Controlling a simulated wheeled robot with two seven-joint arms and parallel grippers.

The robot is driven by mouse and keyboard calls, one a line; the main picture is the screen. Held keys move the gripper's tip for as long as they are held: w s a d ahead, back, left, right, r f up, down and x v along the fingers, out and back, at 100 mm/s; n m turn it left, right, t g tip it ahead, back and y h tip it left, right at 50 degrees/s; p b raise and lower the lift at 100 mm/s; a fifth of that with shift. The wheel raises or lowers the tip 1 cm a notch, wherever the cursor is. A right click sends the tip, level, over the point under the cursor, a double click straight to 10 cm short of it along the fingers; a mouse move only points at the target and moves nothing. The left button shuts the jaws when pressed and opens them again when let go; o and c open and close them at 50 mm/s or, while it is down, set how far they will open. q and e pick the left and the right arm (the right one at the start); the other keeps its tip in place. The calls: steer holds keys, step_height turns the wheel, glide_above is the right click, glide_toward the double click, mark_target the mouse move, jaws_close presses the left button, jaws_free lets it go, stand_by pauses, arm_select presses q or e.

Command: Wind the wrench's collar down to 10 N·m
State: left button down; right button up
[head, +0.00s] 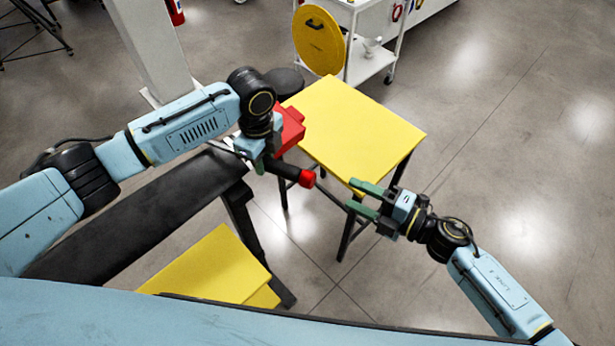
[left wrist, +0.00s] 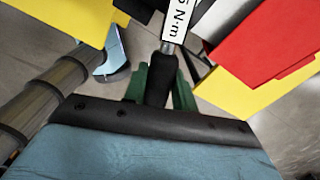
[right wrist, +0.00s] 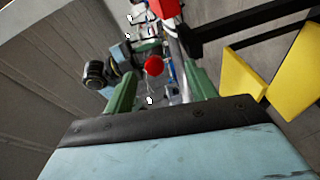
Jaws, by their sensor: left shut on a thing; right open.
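The wrench (head: 285,168) has a dark handle with a red collar (head: 307,178) at its end. My left gripper (head: 262,158) is shut on the wrench, whose red end points toward my right gripper. In the left wrist view the dark handle (left wrist: 160,85) sits between the green fingers. A white label (left wrist: 178,20) beyond it reads "5 N·m", with any leading digits cut off by the frame edge. My right gripper (head: 360,198) is open and empty, a short gap from the collar. In the right wrist view the red collar (right wrist: 154,65) shows ahead, between the spread green fingers.
A yellow-topped table (head: 365,125) stands behind the grippers, with a red block (head: 290,128) at its left. A dark beam (head: 140,215) and a yellow surface (head: 210,268) lie at the lower left. A white cart (head: 375,60) stands at the back. The floor at right is clear.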

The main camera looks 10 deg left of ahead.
mark_target(313, 181)
steer(key=shift+w+a+r+n+g+y, duration=0.15)
steer(key=shift+w+a+r+n+g, duration=0.2)
steer(key=shift+a, duration=1.15)
steer(key=shift+w+a+r+n+g+y, duration=0.15)
steer(key=shift+a+n, duration=0.3)
steer(key=shift+a, duration=1)
steer(key=shift+w+a+r+n+g+y, duration=0.1)
steer(key=shift+w+a+r+n+g, duration=0.2)
steer(key=shift+a, duration=1.2)
steer(key=shift+s+f, duration=0.1)
steer(key=shift+f, duration=0.05)
steer(key=shift+c, duration=0.3)
